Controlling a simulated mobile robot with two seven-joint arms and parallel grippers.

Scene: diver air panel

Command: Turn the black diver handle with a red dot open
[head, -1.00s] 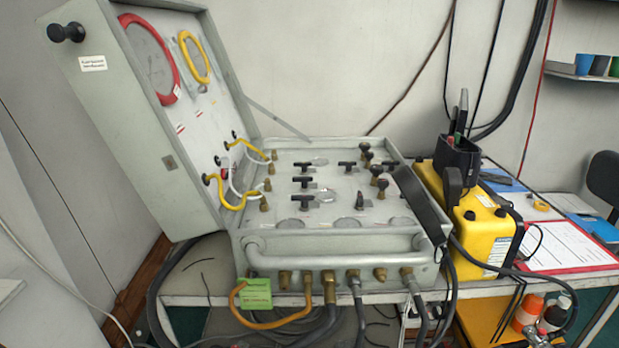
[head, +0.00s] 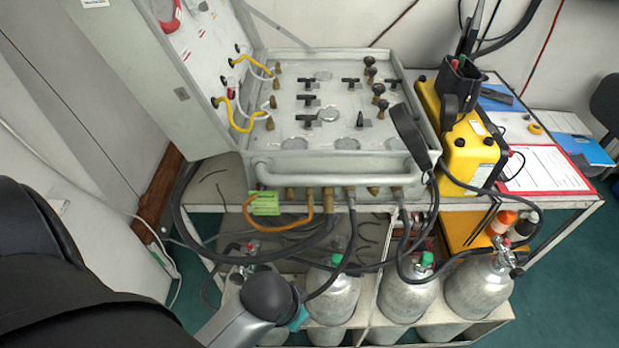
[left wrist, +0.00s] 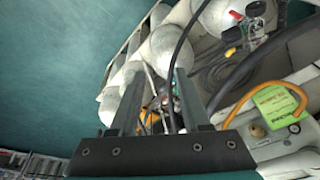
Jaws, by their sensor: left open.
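The diver air panel (head: 285,130) lies open on the table in the head view. Several black T-shaped handles stand on its face, among them an upper left one (head: 306,84), a middle left one (head: 308,100), a lower left one (head: 308,120) and a top middle one (head: 350,82). I cannot make out which carries a red dot. My left arm reaches in low at the left, below the panel; its gripper is not clear there. In the left wrist view my left gripper (left wrist: 155,92) is open, with hoses and grey cylinders beyond it. My right gripper is not in view.
Grey gas cylinders (head: 335,295) stand under the table with hoses looping above them. A green tag (head: 264,203) hangs at the panel's front rail. A yellow case (head: 470,160) stands right of the panel. The raised lid (head: 150,75) bounds the left side.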

